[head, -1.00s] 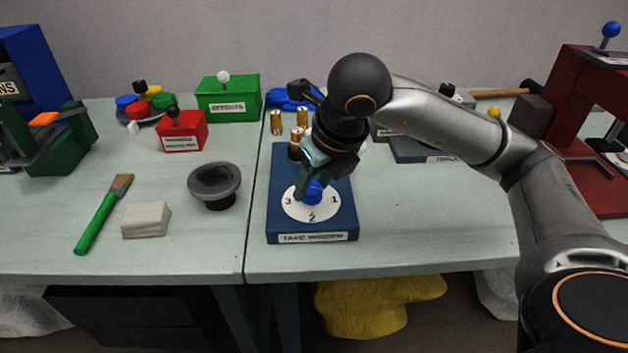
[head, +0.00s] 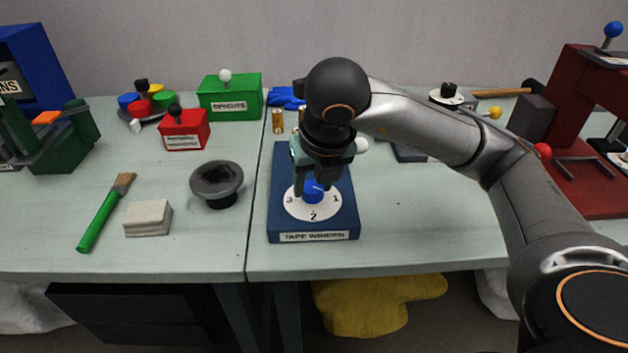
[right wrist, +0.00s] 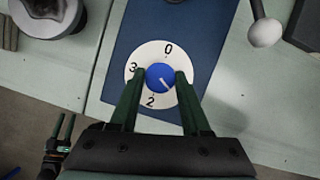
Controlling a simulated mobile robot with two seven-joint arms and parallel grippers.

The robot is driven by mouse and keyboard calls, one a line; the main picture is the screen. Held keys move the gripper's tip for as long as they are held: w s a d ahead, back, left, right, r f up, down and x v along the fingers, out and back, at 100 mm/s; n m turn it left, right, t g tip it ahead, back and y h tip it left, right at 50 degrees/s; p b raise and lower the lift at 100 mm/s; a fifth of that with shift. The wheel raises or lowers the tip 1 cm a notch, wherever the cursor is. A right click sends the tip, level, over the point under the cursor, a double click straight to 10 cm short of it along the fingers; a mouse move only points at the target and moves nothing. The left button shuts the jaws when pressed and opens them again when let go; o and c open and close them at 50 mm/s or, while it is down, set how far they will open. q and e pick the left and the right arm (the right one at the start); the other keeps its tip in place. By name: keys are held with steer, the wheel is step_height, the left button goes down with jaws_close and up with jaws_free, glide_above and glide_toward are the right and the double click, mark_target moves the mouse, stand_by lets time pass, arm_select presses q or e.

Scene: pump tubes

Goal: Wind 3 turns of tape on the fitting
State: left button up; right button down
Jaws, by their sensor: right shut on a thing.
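The tape winder (head: 347,222) is a blue block with a white dial (head: 300,210) numbered 0 to 3 and a blue knob (head: 313,190). My right gripper (right wrist: 160,75) is shut on the knob, one finger on each side, pointing down from above. In the right wrist view the knob (right wrist: 160,77) has a white pointer line toward the lower right, between the 2 and the hidden 1. A brass fitting (head: 278,121) stands behind the winder. The winder's back part is hidden by my gripper. My left gripper (right wrist: 68,125) shows small at the wrist view's lower left.
A grey round bowl-like holder (head: 216,180), a pale block (head: 148,218) and a green brush (head: 103,215) lie left of the winder. Red (head: 185,132) and green (head: 230,97) boxes stand behind. A red press (head: 580,110) stands at right.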

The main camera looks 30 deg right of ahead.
steer(key=shift+s+a+r+m+g+h+p, duration=0.15)
steer(key=shift+m+g+h+p, duration=0.15)
steer(key=shift+m+p, duration=0.65)
steer(key=shift+m, duration=0.35)
arm_select(q)
steer(key=shift+s+d+r+g, duration=0.1)
steer(key=shift+s+r+g, duration=0.1)
steer(key=shift+s, duration=0.35)
steer(key=shift+s+d+r+g, duration=0.1)
steer(key=shift+s+r+g, duration=0.1)
steer(key=shift+s, duration=0.3)
arm_select(e)
steer(key=shift+f, duration=0.25)
steer(key=m+h+p, duration=0.1)
steer(key=m+p, duration=0.2)
steer(key=p, duration=0.1)
steer(key=shift+r+g, duration=0.2)
steer(key=shift+g, duration=0.2)
arm_select(q)
steer(key=r, duration=0.4)
steer(key=shift+w+a+r+p, duration=0.15)
steer(key=shift+w+r+p, duration=0.1)
steer(key=shift+r+p, duration=0.05)
arm_select(e)
steer(key=shift+f+m, duration=0.2)
steer(key=shift+m, duration=0.2)
